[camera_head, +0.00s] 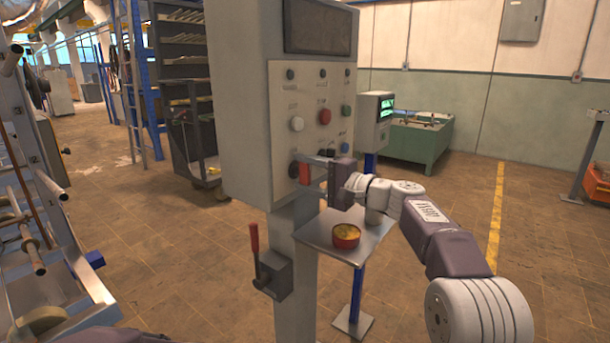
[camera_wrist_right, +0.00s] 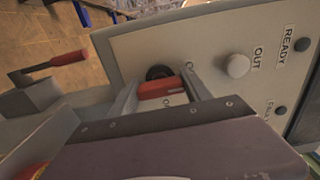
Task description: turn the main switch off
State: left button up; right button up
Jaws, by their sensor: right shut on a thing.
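The main switch (camera_head: 305,174) is a red handle on a round black base, low on the left of the grey control cabinet's panel (camera_head: 280,110). My right gripper (camera_head: 308,168) is at the panel, shut on the red handle. In the right wrist view the switch's red handle (camera_wrist_right: 158,90) lies between the two fingers of the right gripper (camera_wrist_right: 163,88), with the black base just beyond. The fingers hide part of the handle in the head view. My left gripper is not in view.
White, red, green and blue buttons sit on the panel beside the switch. A red-handled lever (camera_head: 254,242) sticks out lower on the cabinet's post. A small shelf (camera_head: 320,233) holding a red tin (camera_head: 345,236) lies under my right arm. A metal rack stands at left.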

jog(key=shift+f, duration=0.15)
jog(key=o, duration=1.4)
jog(key=shift+c, duration=0.2)
jog(key=shift+s, duration=0.1)
jog(key=b+v, duration=0.1)
jog(key=v, duration=0.8)
